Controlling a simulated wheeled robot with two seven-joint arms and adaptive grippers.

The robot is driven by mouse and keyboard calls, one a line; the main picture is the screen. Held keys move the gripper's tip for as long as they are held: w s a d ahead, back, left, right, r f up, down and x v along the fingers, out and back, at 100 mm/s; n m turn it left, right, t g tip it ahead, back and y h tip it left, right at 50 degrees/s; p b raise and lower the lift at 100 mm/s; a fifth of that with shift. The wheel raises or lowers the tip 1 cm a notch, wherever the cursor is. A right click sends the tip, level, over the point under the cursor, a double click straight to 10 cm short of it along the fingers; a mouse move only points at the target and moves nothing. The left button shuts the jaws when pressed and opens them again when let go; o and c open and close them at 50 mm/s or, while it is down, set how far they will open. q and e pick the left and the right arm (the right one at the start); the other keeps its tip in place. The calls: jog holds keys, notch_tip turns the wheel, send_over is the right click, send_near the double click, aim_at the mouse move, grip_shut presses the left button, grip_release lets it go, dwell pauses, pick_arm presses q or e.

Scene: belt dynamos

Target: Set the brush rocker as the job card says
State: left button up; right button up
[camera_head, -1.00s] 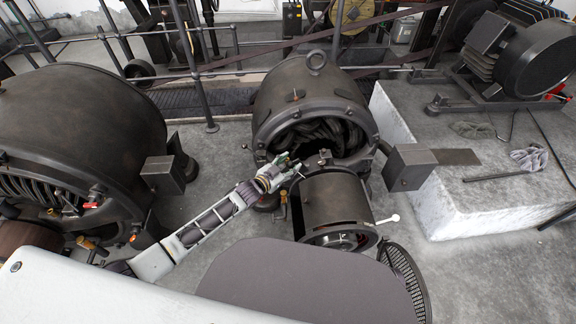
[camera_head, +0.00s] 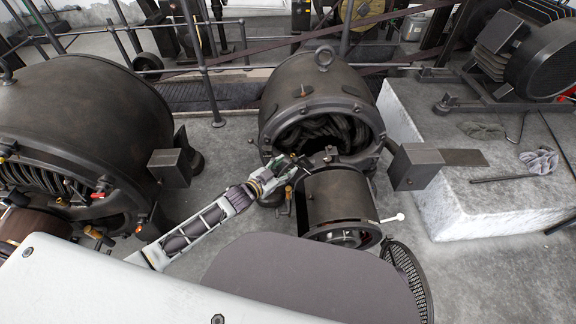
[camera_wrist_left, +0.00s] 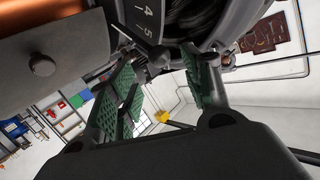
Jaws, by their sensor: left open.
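The open dynamo (camera_head: 318,92) stands in the middle of the head view, with dark coils inside its round mouth and a drum-shaped housing (camera_head: 338,196) in front. My left gripper (camera_head: 284,172) is open beside the upper left of this housing, just below the dynamo's rim. In the left wrist view, its green pads stand apart (camera_wrist_left: 160,92). A dark lever end (camera_wrist_left: 155,60) shows at the far end of the gap, under a ring scale (camera_wrist_left: 147,16) with the figures 4 and 5. I cannot tell whether the pads touch it. I cannot make out a job card.
A second large dynamo (camera_head: 75,125) stands at left. A pale stone plinth (camera_head: 465,213) at right carries a rod (camera_head: 502,178) and a crumpled grey cloth (camera_head: 540,160). A white-knobbed lever (camera_head: 392,218) sticks out right of the drum housing. Railings run behind.

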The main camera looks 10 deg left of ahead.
pick_arm(q)
jog(key=shift+v, duration=2.85)
jog(key=shift+a+r, duration=0.1)
